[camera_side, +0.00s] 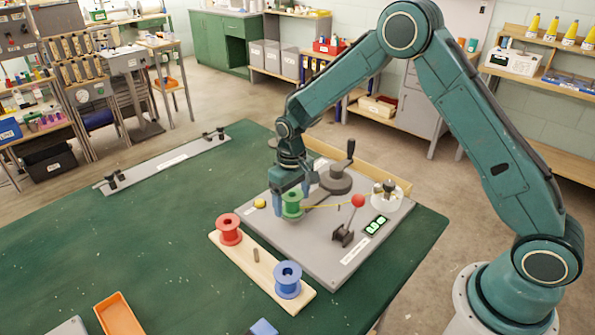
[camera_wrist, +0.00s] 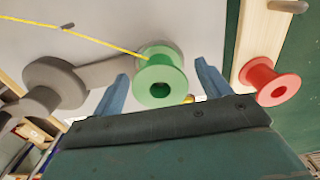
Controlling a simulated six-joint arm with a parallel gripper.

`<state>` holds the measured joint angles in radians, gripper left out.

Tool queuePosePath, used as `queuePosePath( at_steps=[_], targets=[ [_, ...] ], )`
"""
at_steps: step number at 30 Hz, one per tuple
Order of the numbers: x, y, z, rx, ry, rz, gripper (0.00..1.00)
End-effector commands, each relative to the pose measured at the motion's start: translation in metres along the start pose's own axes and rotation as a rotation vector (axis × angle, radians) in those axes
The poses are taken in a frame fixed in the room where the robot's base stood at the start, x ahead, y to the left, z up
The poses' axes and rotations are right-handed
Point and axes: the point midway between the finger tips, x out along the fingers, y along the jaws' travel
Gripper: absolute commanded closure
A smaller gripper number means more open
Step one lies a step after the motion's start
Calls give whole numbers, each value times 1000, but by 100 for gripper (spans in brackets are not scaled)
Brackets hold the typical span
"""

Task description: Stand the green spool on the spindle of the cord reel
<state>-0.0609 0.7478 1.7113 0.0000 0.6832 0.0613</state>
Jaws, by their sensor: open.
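The green spool (camera_side: 291,204) stands upright on the grey board, between the two fingers of my gripper (camera_side: 293,200). In the wrist view the spool (camera_wrist: 160,78) shows its top flange and dark centre hole, with a finger of my gripper (camera_wrist: 162,84) on each side and gaps between. My gripper is open. A yellow cord (camera_side: 330,207) runs from near the spool to the right, and it also shows in the wrist view (camera_wrist: 90,38). The spool hides what is under it, so I cannot see a spindle there.
A wooden rack (camera_side: 240,259) holds a red spool (camera_side: 229,229), a bare peg (camera_side: 256,255) and a blue spool (camera_side: 288,280). A hand crank (camera_side: 336,179), a red-knobbed lever (camera_side: 345,234) and a lit green display (camera_side: 375,225) stand on the board (camera_side: 310,262).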

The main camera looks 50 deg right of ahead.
Motion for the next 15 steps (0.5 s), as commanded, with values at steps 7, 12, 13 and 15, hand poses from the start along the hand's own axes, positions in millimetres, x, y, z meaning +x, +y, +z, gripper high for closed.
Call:
queuePosePath(
  at_steps=[7,12,13,15],
  targets=[
    [-14,0,-1,0,3,0,23],
    [-35,0,-1,0,5,0,23],
    [-40,0,-1,0,4,0,23],
    [-52,0,-1,0,4,0,23]
  ],
)
